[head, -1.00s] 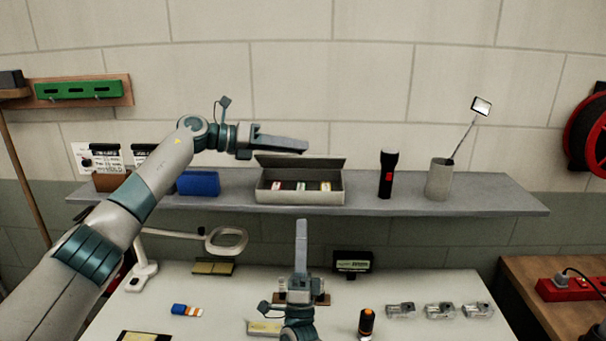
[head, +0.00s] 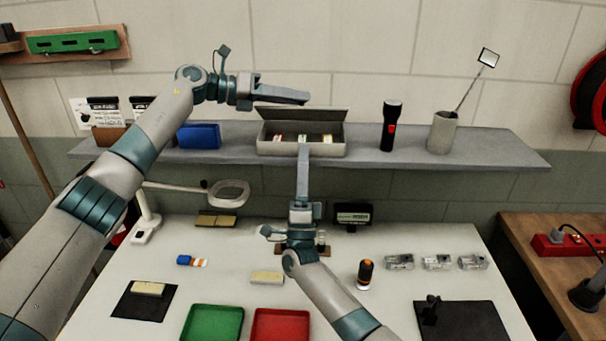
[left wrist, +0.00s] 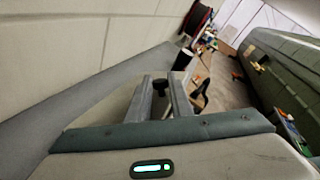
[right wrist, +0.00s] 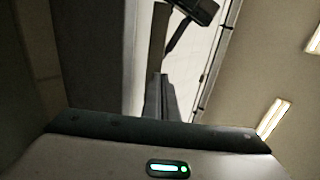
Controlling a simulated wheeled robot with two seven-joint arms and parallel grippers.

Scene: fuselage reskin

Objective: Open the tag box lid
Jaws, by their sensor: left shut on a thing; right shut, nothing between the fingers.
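The tag box (head: 278,148) is a grey box on the wall shelf. Its lid (head: 300,114) stands raised and tilted back along the rear edge, and red, white and yellowish tags show inside. My left gripper (head: 303,97) is just above the lid's upper edge. In the left wrist view its fingers (left wrist: 160,88) are a little apart, with a small dark knob between them; the actual contact with the lid is hidden. My right gripper (head: 303,150) points up in front of the box's front wall, shut and empty; its closed fingers (right wrist: 160,95) show in the right wrist view.
On the shelf (head: 370,166), a blue bin (head: 199,136) stands left of the box; a black flashlight (head: 389,128) and a cup (head: 441,133) with a mirror stand right. Below is a white table (head: 330,285) with green (head: 213,323) and red (head: 280,325) trays.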

